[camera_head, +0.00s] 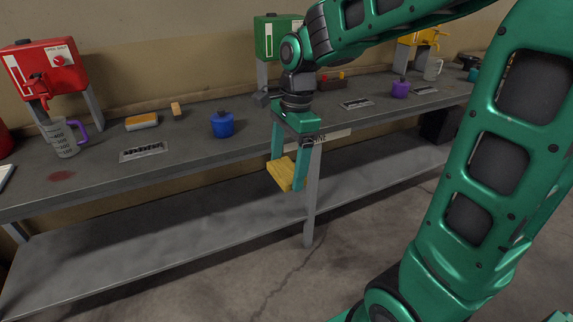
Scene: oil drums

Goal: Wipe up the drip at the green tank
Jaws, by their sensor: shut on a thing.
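The green tank (268,37) stands at the back of the bench, partly hidden behind my arm. My gripper (287,176) hangs in front of the bench's front edge, pointing down. It is shut on a yellow block-like wiper (281,173), which it holds in the air, apart from the bench. The bench top right below the green tank is partly hidden by my wrist, and I cannot see a drip there. A dark red stain (61,176) lies on the bench at the left, near the red tank (45,70).
The grey bench (180,162) has a lower shelf (180,225). On top are a measuring jug (64,140), a sponge (142,122), a blue pot (222,124), a purple pot (400,88) and label plates (143,151). A yellow tank (418,37) stands at the right.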

